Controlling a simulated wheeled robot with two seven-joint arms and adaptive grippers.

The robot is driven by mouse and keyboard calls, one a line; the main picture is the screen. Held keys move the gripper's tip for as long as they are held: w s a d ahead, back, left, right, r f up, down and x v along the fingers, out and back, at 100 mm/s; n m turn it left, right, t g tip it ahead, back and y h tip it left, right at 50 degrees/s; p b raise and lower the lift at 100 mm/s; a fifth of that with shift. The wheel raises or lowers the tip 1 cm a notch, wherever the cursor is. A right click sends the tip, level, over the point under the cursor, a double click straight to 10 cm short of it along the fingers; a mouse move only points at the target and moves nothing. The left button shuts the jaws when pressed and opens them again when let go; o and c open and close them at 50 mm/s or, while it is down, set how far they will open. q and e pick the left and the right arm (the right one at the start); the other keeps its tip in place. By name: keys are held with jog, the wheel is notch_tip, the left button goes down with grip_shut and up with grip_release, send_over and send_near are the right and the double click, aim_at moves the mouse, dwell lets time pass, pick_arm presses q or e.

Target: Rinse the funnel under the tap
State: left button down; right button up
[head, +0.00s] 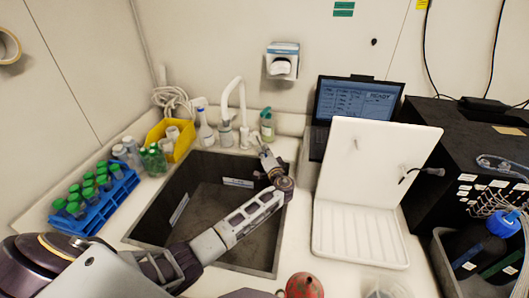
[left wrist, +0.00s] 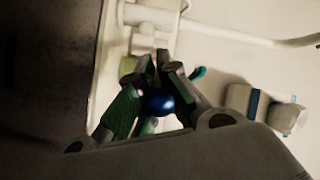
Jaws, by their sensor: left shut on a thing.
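My left gripper (head: 266,153) is at the back right edge of the sink (head: 207,262), right of the white tap (head: 241,97) and apart from it. In the left wrist view the fingers of this gripper (left wrist: 163,64) are shut on a dark blue rounded thing (left wrist: 158,103). Its shape is partly hidden by the fingers, so I cannot tell for certain that it is the funnel. The tap also shows in the left wrist view (left wrist: 235,32). No water is seen running. My right gripper is not in view.
A wash bottle (head: 205,132) and a green spray bottle (head: 267,127) stand behind the sink. A blue rack (head: 101,211) of green-capped tubes and a yellow bin (head: 181,151) are left. A white drying rack (head: 365,190), a laptop (head: 357,100) and a red ball-like thing (head: 304,287) are right.

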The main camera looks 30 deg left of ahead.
pick_arm(q)
jog(key=shift+s+a+f+m+t+h+b, duration=0.1)
jog(key=shift+s+a+m+t+h+b, duration=0.05)
jog(key=shift+s+a+m+t+h, duration=0.45)
jog(key=shift+s+a+f+m+t+h+b, duration=0.2)
jog(key=shift+a+m+t+h, duration=0.25)
jog(key=shift+h, duration=0.35)
jog(key=shift+d+r, duration=0.1)
jog(key=shift+r, duration=0.05)
jog(key=c, duration=1.7)
grip_release()
jog(key=shift+o, duration=0.9)
jog(key=shift+s+d+f, duration=0.15)
jog(key=shift+f, duration=0.05)
jog(key=v, duration=1.1)
jog(key=shift+s+r, duration=0.3)
jog(key=shift+r, duration=0.05)
jog(key=shift+d, duration=0.1)
